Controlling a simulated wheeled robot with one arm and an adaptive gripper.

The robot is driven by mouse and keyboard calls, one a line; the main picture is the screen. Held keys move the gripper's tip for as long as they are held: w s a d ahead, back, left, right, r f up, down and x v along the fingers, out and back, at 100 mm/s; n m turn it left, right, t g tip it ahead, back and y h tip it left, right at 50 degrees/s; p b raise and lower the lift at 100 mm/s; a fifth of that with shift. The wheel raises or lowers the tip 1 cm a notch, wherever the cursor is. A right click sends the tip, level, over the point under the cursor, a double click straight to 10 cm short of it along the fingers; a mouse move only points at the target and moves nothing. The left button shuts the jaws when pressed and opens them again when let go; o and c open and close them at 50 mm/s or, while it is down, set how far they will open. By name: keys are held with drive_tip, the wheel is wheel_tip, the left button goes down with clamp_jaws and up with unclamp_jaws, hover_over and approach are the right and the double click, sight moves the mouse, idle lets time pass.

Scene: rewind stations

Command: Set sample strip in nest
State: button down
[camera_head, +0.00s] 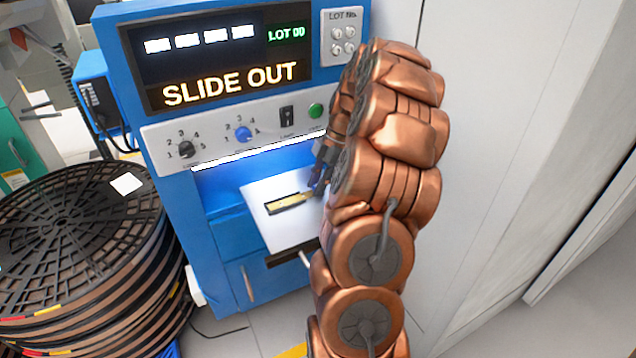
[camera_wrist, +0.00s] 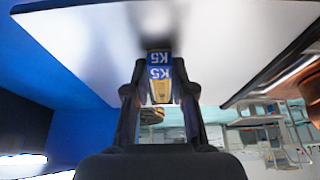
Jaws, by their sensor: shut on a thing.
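My gripper (camera_wrist: 160,92) is shut on the sample strip (camera_wrist: 160,90), a small gold piece with a blue end marked K5. A second, darker K5 patch shows just beyond it, either a reflection or another label. In the head view, a white slide-out plate (camera_head: 270,232) sticks out of the blue machine. A dark-edged gold rectangle (camera_head: 290,202) shows on the plate, next to my gripper (camera_head: 318,182); I cannot tell how much of it is nest and how much is strip. Whether the strip touches the plate is unclear. My arm hides the plate's right side.
The blue machine (camera_head: 180,215) has a lit screen (camera_head: 215,60) reading SLIDE OUT, with knobs and a green button (camera_head: 315,110) below. A stack of black reels (camera_head: 80,235) stands at left. A pale cabinet wall (camera_head: 510,150) rises at right.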

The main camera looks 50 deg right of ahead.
drive_tip(key=shift+f, duration=0.1)
drive_tip(key=c, duration=1)
unclamp_jaws()
drive_tip(key=p+v, duration=0.1)
drive_tip(key=v, duration=1.1)
drive_tip(key=shift+a+p, duration=0.1)
drive_tip(key=shift+p, duration=0.25)
